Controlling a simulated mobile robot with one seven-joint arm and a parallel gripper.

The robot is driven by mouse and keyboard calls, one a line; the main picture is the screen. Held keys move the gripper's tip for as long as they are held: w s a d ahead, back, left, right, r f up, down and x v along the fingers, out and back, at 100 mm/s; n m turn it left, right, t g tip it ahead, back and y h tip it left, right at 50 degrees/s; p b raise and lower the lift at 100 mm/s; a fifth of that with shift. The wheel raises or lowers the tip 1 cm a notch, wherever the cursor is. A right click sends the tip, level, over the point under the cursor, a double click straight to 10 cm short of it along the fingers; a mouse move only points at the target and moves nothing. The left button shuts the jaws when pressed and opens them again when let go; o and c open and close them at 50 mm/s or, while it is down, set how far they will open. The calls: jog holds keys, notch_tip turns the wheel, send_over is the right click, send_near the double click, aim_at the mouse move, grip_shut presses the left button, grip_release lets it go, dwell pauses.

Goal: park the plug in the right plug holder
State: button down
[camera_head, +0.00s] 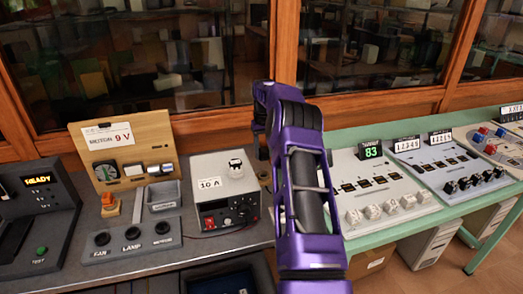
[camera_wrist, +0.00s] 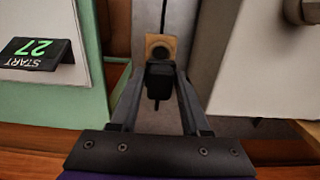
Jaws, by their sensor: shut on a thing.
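My gripper (camera_wrist: 158,98) is shut on a black plug (camera_wrist: 160,75) between its two fingers in the wrist view. A thin dark cable (camera_wrist: 163,14) runs away past the holder. The plug looks apart from the holder, but the gap is hard to judge. In the head view the gripper (camera_head: 261,150) points down between the grey power box and the green table, and a small tan round piece (camera_head: 264,176) shows below it. The plug cannot be made out there.
The grey power box (camera_head: 224,198) marked 10 A stands left of the gripper. The green table (camera_head: 350,138) with a sloped switch panel (camera_head: 378,185) stands to the right. In the wrist view a pale box wall (camera_wrist: 262,60) and a green edge (camera_wrist: 92,60) flank the gap closely.

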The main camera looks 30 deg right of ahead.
aim_at(264, 160)
notch_tip(264, 160, down, 4)
jog(key=b, duration=0.3)
jog(key=shift+f, duration=0.5)
jog(key=shift+f, duration=0.15)
dwell(0.9)
jog(key=shift+f, duration=1)
dwell(1.7)
jog(key=shift+c, duration=1.5)
grip_release()
jog(key=shift+o, duration=0.3)
jog(key=shift+o, duration=1.2)
jog(key=shift+r, duration=0.1)
